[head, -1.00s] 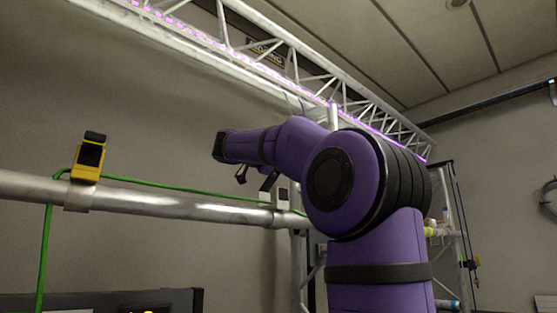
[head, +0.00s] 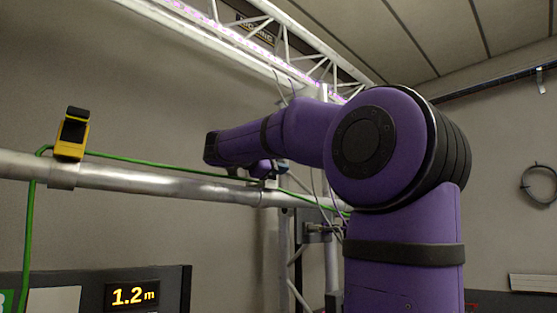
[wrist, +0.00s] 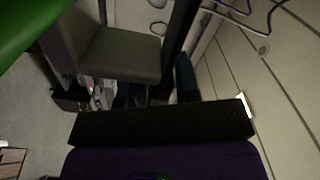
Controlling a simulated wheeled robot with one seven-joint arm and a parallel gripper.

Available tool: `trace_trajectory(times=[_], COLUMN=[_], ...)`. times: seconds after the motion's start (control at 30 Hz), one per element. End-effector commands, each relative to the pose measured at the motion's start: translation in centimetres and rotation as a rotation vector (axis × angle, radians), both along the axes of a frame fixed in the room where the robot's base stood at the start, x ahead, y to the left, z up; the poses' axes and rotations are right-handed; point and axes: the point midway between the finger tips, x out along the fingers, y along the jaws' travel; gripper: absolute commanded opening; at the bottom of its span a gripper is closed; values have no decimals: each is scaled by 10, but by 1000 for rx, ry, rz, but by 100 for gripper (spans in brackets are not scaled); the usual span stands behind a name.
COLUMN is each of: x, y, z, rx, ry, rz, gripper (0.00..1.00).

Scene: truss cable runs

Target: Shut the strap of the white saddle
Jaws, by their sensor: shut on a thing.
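The white saddle (head: 271,183) sits on the silver pipe, mostly hidden behind my gripper in the head view. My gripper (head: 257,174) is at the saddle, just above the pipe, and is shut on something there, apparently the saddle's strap. In the wrist view a shaded pale grey block (wrist: 122,54) lies between the dark finger parts; it looks like part of the saddle or strap. Whether the strap is fully closed cannot be seen.
The green cable (head: 150,163) runs along the silver pipe (head: 135,181) and hangs down at left. It shows large in the wrist view (wrist: 25,25). A yellow and black saddle (head: 72,135) stands on the pipe at left. A lit truss (head: 240,35) passes above.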

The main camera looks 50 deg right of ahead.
Motion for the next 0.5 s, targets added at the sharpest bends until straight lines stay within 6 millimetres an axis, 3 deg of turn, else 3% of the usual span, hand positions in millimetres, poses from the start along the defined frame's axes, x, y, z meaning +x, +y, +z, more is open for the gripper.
trace_trajectory(times=[0.47, 0.5], x=[3, 3], y=[0, 0], z=[-5, -5], rx=[1, 1], ry=[-9, -9], rz=[4, 4], gripper=[0, 34])
